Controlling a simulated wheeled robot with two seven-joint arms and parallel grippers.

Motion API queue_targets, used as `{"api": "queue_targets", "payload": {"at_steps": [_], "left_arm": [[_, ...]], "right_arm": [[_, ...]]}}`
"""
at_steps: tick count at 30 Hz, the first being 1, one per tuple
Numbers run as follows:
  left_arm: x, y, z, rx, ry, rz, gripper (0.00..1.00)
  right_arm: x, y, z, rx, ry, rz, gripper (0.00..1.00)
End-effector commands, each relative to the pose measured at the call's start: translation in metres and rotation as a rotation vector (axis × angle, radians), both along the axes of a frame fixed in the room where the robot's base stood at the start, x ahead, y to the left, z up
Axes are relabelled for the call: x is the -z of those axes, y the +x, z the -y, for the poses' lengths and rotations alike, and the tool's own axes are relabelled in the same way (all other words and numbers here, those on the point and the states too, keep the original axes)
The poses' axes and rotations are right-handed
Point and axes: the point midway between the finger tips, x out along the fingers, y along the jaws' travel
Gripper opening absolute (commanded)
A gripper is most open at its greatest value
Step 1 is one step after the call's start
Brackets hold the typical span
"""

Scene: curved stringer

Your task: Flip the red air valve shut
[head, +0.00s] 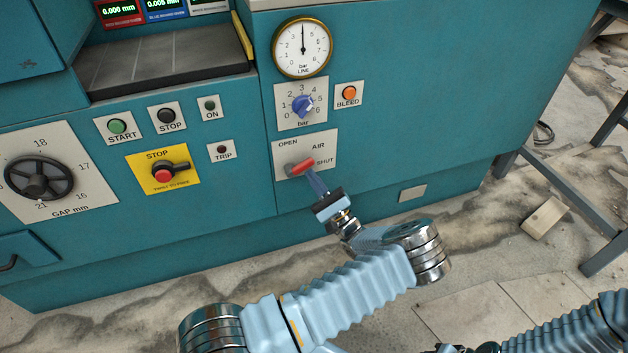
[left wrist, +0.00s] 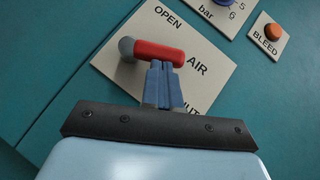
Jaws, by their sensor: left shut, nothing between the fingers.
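The red air valve lever (head: 305,168) sits on a pale plate (head: 319,147) marked OPEN, AIR and SHUT, low on the teal machine front. From its grey pivot at left, the lever points right and slightly up in the head view, between the OPEN and SHUT words. My left gripper (head: 318,184) is shut and empty, its fingertips at the lower side of the lever. In the left wrist view the fingertips (left wrist: 163,68) overlap the lower edge of the red handle (left wrist: 158,52); I cannot tell whether they touch. The fingers partly hide the SHUT word there. My right gripper is out of view.
Above the plate are a blue bar knob (head: 302,105), an orange BLEED button (head: 349,93) and a round gauge (head: 302,48). A yellow STOP plate (head: 180,184) with a red rotary switch is left. A wooden block (head: 545,218) lies on the floor at right.

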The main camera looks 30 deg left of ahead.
Motion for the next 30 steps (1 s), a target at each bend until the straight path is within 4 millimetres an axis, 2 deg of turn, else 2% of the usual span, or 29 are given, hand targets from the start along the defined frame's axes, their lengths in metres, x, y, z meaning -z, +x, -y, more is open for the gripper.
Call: {"api": "queue_targets", "payload": {"at_steps": [17,30], "left_arm": [[-0.007,0.001,0.001,0.0,-0.081,0.093,0.0],[-0.029,0.002,0.001,0.0,-0.297,0.349,0.0]], "right_arm": [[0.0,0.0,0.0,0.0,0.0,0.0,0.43],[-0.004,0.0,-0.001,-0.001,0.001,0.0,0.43]]}}
